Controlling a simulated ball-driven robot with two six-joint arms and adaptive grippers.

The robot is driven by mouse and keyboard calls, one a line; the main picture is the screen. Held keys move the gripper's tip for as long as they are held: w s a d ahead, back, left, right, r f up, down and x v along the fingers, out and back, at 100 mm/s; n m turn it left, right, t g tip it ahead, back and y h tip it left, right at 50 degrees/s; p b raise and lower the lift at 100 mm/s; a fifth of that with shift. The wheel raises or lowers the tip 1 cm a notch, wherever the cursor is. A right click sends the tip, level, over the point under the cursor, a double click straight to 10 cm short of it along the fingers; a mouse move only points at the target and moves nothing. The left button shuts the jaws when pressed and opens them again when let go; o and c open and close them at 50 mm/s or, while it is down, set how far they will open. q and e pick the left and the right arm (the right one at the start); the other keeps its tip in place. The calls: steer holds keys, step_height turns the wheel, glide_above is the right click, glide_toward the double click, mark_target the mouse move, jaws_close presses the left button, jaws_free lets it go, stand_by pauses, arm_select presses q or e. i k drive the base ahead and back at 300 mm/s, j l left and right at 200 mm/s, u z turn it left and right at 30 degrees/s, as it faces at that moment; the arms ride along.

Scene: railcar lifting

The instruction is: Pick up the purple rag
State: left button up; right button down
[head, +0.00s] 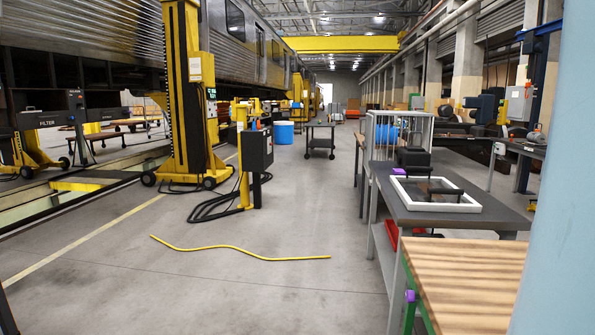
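A small purple patch (398,171) shows at the far left corner of the grey workbench, next to a white frame (480,203). A second small purple thing (410,296) shows at the left edge of the wooden-topped bench in front. Both are too small to tell which one is the rag, or whether either is cloth. Neither of my grippers is in view.
The grey workbench (450,220) and wooden-topped bench (465,280) stand at the right. A yellow hose (240,252) lies on the open floor. A yellow lifting column (185,90) and a control post (255,150) with black cables stand left of the aisle.

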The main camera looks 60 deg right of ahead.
mark_target(395, 171)
steer(key=z, duration=2.55)
steer(key=i+j+u, duration=0.15)
steer(key=i+j, duration=0.3)
steer(key=j, duration=0.2)
steer(key=i+j+u, duration=0.2)
steer(key=i+j, duration=0.4)
steer(key=i, duration=0.5)
steer(key=i+j, duration=0.15)
steer(key=i, duration=0.45)
steer(key=i+j+z, duration=0.1)
steer(key=i, duration=0.55)
steer(key=i+z, duration=0.35)
steer(key=i+j+z, duration=0.2)
steer(key=i+z, duration=0.15)
steer(key=i+j+z, duration=0.3)
steer(key=i+l, duration=0.05)
